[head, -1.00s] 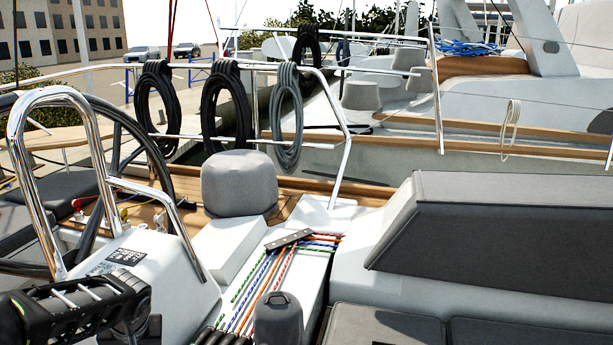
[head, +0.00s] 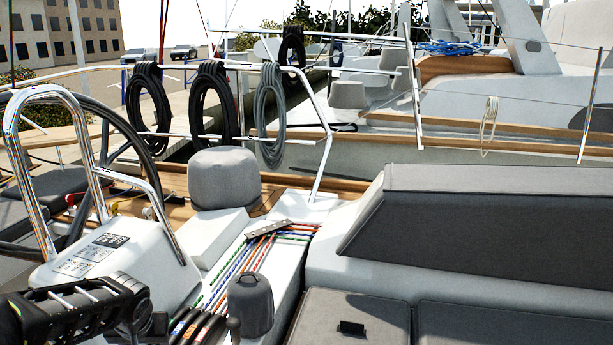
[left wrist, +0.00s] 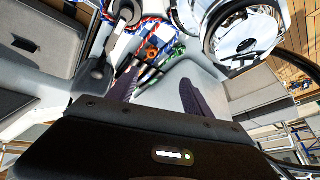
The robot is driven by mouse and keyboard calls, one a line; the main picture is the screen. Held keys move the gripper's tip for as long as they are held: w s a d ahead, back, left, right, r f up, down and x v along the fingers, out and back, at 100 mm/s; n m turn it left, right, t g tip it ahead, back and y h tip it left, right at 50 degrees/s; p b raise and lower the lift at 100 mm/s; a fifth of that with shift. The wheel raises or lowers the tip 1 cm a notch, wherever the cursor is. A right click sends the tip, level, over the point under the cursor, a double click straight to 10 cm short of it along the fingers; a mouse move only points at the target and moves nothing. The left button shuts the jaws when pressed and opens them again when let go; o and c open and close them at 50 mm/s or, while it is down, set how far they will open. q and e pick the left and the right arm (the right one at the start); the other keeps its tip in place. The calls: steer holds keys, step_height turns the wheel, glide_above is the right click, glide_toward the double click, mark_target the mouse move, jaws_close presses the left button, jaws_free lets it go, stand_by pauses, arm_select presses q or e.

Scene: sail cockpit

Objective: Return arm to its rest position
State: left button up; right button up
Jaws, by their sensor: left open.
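My left arm (head: 75,310) comes in at the bottom left of the head view, in front of the white steering console (head: 115,255). Its fingers are hard to make out there. In the left wrist view my left gripper (left wrist: 161,78) shows two dark fingers spread apart, with nothing held between them. Beyond the fingertips are a pale deck surface and dark rope ends with orange and green parts (left wrist: 152,52). My right arm and gripper are in neither view.
A chrome rail (head: 75,95) and steering wheel stand at the left. A covered grey winch (head: 250,305) stands beside coloured ropes (head: 240,265). Grey seat cushions (head: 480,230) fill the right. Coiled ropes (head: 212,110) hang on the rail behind.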

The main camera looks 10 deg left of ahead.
arm_select(q)
steer(key=w+d+f+m+t+h+b, duration=0.2)
steer(key=w+d+f+h, duration=0.15)
steer(key=d+f, duration=0.55)
steer(key=s+d+f+g+h+b, duration=0.1)
steer(key=s+d+f+b, duration=0.15)
steer(key=d+f, duration=0.65)
steer(key=s+d+f+h+b, duration=0.2)
steer(key=d+f+b, duration=0.1)
steer(key=d+f, duration=0.55)
steer(key=s+d+f+g+b, duration=0.2)
steer(key=s+d+f+b, duration=0.2)
steer(key=s+f, duration=0.5)
steer(key=s+d+f+g+h+b, duration=0.1)
steer(key=s+d+f+b, duration=0.3)
steer(key=s+f, duration=0.6)
step_height(320, 180, down, 2)
steer(key=shift+d+f+g, duration=0.25)
steer(key=shift+d+g, duration=0.3)
steer(key=shift+g, duration=0.15)
steer(key=shift+s, duration=0.1)
